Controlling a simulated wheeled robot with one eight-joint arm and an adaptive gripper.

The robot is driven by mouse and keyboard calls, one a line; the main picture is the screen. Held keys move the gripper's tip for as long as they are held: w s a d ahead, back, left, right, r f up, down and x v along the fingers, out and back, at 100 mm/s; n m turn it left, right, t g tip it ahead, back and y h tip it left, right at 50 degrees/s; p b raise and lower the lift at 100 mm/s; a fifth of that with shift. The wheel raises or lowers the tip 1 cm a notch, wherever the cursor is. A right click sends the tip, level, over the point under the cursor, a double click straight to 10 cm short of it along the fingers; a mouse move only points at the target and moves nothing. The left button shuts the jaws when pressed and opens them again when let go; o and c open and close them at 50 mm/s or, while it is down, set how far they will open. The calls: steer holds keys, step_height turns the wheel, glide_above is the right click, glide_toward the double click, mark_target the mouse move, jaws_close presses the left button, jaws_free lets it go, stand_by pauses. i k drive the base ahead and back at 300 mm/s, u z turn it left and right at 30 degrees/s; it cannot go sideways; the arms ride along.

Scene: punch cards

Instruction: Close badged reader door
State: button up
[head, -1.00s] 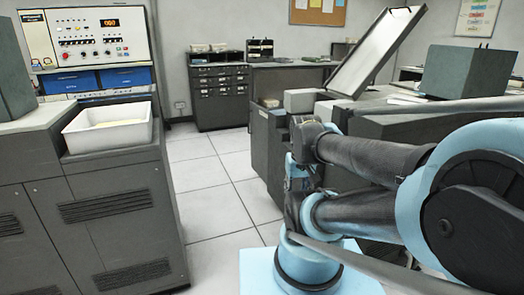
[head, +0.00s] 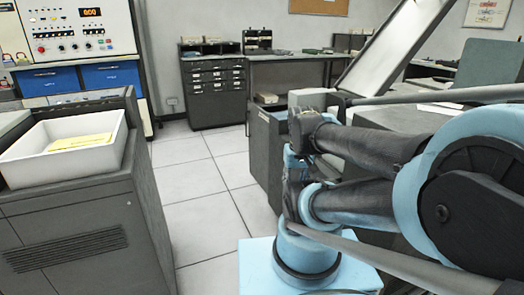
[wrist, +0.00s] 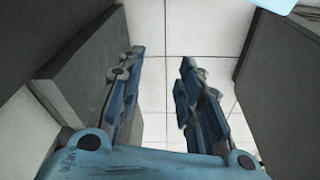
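A dark grey machine with a raised, tilted panel (head: 385,45), pale on its inner face, stands at the right in the head view, partly behind my arm. It looks like an open lid or door; I see no badge on it. My gripper (wrist: 162,56) is open and empty in the wrist view, its two blue fingers apart above the tiled floor. A grey panel (wrist: 90,80) stands close to the left of the fingers, and a dark grey face (wrist: 290,80) stands at the right. I cannot tell which machines these belong to. The gripper is not distinguishable in the head view.
A grey cabinet (head: 85,235) at the left bears a white tray (head: 115,150) with yellow cards (head: 80,142). A control panel (head: 75,30) with blue drawers stands behind it. A drawer cabinet (head: 213,90) is at the back. Tiled floor (head: 200,190) is clear between.

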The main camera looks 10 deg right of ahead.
mark_target(258, 119)
steer(key=i, duration=0.2)
steer(key=u, duration=0.05)
steer(key=k, duration=1.35)
steer(key=u, duration=0.4)
steer(key=i, duration=2.3)
steer(key=z, duration=0.5)
